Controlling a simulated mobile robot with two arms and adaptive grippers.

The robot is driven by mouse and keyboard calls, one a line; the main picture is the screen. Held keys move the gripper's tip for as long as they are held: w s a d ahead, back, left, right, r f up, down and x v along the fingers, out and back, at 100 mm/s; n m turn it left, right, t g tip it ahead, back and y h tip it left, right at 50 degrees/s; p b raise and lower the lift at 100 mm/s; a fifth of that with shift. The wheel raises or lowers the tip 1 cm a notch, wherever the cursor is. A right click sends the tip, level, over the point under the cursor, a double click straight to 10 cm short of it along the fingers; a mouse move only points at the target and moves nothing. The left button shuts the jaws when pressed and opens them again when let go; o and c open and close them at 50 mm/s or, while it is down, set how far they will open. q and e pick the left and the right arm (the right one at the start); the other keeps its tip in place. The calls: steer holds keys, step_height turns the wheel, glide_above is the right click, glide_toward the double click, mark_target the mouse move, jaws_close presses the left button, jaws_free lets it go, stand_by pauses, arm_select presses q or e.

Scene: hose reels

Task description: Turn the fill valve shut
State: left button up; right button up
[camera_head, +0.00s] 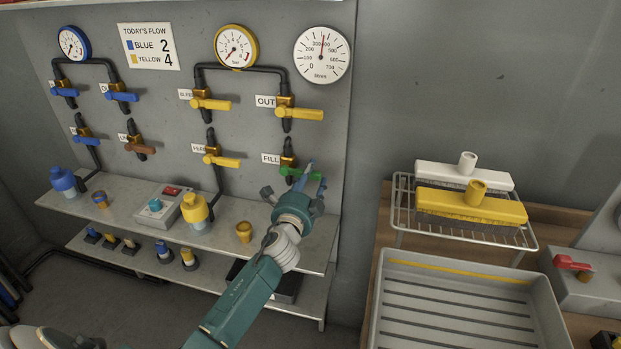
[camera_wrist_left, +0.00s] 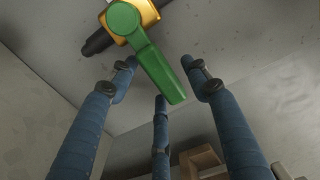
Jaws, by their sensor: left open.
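The fill valve, with a green lever (camera_head: 312,175), sits on the wall panel right of the FILL label (camera_head: 271,158). Its lever points to the right, across the vertical black pipe. In the left wrist view its gold body is at the top and the green lever (camera_wrist_left: 158,70) reaches down between my fingers. My left gripper (camera_head: 308,183) is open at the lever, with blue fingers on either side of it and a third below. I see no clear grip; contact cannot be told. My right gripper is not in view.
Yellow-handled valves, OUT (camera_head: 300,113) above and FEED (camera_head: 222,160) to the left, are nearby. A steel shelf (camera_head: 270,250) with fittings lies below. A wire rack with brushes (camera_head: 470,205) and a grey tray (camera_head: 455,262) stand to the right.

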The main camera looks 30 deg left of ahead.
arm_select(q)
steer(key=shift+s, duration=0.1)
steer(key=v, duration=1.1)
steer(key=shift+s+d, duration=0.2)
steer(key=shift+s, duration=0.2)
